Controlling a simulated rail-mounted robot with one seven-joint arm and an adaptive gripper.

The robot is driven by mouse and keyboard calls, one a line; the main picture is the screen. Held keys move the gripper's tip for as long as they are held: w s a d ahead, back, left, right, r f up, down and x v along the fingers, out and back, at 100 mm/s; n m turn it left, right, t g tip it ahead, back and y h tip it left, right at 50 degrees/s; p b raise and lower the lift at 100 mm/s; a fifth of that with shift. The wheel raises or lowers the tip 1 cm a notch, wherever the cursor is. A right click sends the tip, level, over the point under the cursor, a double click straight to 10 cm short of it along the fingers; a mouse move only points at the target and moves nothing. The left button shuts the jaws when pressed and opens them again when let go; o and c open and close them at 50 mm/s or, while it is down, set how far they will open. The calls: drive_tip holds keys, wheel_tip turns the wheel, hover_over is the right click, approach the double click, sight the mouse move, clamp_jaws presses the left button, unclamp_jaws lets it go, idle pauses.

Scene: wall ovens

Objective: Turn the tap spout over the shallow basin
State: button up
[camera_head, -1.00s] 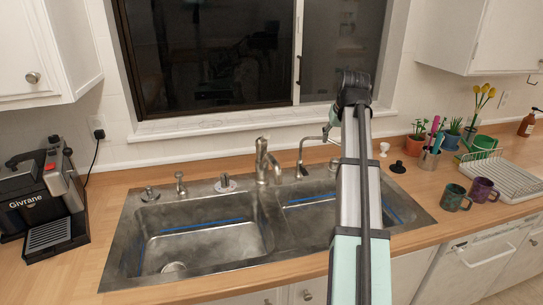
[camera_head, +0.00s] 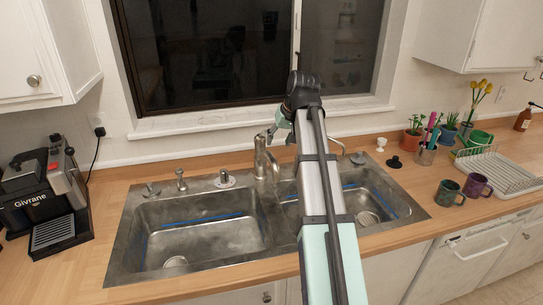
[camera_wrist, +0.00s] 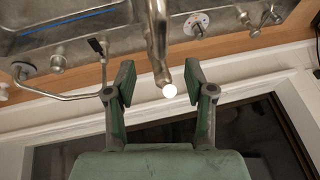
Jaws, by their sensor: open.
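The main metal tap (camera_head: 262,160) stands upright behind the divider between the two sink basins. My gripper (camera_head: 272,132) is just right of its top. In the wrist view, my gripper (camera_wrist: 160,80) is open, with one dark green finger on each side of the tap (camera_wrist: 157,35). I cannot tell whether either finger touches it. The left basin (camera_head: 200,240) is in full view; the right basin (camera_head: 375,205) is partly covered by my arm. I cannot tell from here which basin is shallower.
A thin bent side tap (camera_wrist: 65,97) is beside my gripper in the wrist view. A soap pump (camera_head: 181,181) and a round knob (camera_head: 225,179) stand left of the main tap. The window (camera_head: 220,60) is close behind. Mugs (camera_head: 449,193) stand right of the sink.

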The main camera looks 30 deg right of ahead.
sight(272, 156)
drive_tip(key=p+x, duration=0.2)
drive_tip(key=x, duration=0.8)
drive_tip(key=shift+f, duration=0.25)
clamp_jaws()
